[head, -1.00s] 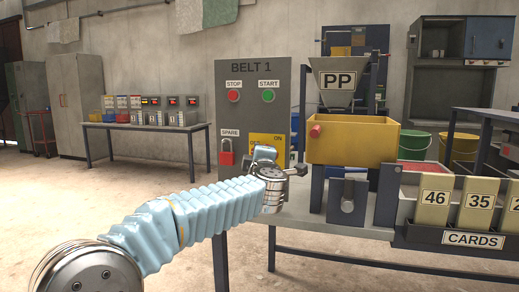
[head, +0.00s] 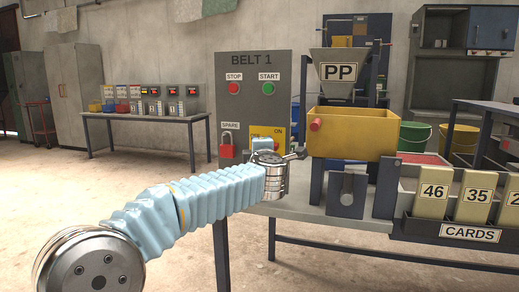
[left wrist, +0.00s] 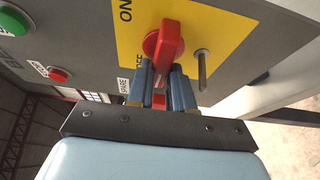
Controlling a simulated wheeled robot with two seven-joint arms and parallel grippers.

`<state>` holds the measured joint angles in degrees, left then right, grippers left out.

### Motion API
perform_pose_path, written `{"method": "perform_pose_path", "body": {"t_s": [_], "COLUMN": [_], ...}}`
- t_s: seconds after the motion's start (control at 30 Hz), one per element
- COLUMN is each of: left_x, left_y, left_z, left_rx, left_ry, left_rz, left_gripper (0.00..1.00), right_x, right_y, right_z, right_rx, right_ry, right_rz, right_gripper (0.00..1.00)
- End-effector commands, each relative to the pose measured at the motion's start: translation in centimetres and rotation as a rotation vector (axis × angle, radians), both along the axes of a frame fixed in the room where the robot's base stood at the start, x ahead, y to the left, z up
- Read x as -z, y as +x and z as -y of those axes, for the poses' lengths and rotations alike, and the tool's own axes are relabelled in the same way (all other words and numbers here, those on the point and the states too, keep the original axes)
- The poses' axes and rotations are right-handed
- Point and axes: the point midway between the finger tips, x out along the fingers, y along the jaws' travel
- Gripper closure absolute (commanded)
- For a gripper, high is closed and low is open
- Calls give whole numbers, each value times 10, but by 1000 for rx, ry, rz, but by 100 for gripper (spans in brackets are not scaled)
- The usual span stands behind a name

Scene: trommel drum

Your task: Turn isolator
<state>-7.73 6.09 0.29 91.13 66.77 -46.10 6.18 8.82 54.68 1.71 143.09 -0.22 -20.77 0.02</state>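The isolator is a red rotary handle (left wrist: 165,42) on a yellow plate (left wrist: 205,25) marked ON and OFF, in the left wrist view. My right gripper is in neither view.
A metal pin (left wrist: 202,70) sticks out beside the handle. A red padlock (head: 227,147) hangs under SPARE, left of the plate. STOP (head: 234,88) and START (head: 268,88) buttons are above. A yellow bin (head: 352,133) with a red knob stands close on the right.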

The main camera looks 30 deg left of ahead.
Motion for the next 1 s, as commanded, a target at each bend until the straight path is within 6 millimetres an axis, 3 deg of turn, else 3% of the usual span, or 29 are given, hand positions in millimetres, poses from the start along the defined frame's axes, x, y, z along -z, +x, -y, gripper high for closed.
{"method": "perform_pose_path", "body": {"t_s": [0.03,0.13,0.47,1.0], "left_x": [1,1,0,0], "left_y": [0,0,-6,-99], "left_z": [0,0,5,72], "left_rx": [-1,-1,0,1], "left_ry": [0,2,2,2], "left_rz": [-1,-1,0,1], "left_gripper": [71,56,56,56], "right_x": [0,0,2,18], "right_y": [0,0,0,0], "right_z": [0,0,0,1], "right_rx": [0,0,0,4], "right_ry": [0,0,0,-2], "right_rz": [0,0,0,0], "right_gripper": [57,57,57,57]}}
